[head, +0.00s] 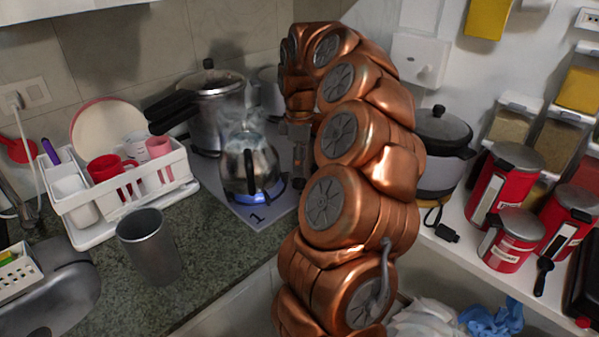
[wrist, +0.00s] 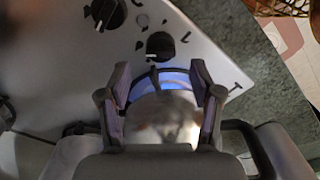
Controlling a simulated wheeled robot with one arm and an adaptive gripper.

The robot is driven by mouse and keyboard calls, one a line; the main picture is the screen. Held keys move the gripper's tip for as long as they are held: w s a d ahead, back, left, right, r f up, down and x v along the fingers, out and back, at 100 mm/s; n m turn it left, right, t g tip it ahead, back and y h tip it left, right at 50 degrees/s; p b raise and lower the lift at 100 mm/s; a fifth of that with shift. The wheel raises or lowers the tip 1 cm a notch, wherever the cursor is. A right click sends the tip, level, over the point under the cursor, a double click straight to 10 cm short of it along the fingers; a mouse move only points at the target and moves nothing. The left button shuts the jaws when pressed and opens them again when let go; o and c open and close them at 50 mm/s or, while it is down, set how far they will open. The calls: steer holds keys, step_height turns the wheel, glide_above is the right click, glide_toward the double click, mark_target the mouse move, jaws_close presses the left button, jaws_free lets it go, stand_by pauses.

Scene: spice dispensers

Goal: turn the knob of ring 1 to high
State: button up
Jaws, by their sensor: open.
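In the head view, a steel kettle (head: 249,165) with a dark handle stands on a lit ring (head: 266,193) with a blue glow, beside the printed "1" (head: 256,217). In the wrist view, a black knob (wrist: 160,45) with a white mark at its lower left lies beyond my fingertips. Small printed marks surround it. A second black knob (wrist: 108,13) is at upper left. The knobs are hidden in the head view. My gripper (wrist: 158,74) is open and apart from the knob, with the blue ring glow and shiny metal showing between its fingers.
A steel pot (head: 217,105) stands behind the kettle. A white dish rack (head: 123,195) and a grey cup (head: 148,246) are to the left. A rice cooker (head: 440,152) and red canisters (head: 505,180) are on the right. The stove surface around the near knob is clear.

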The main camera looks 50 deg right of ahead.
step_height(320, 180, up, 7)
stand_by(0.4)
steer(key=shift+r, duration=0.1)
stand_by(0.3)
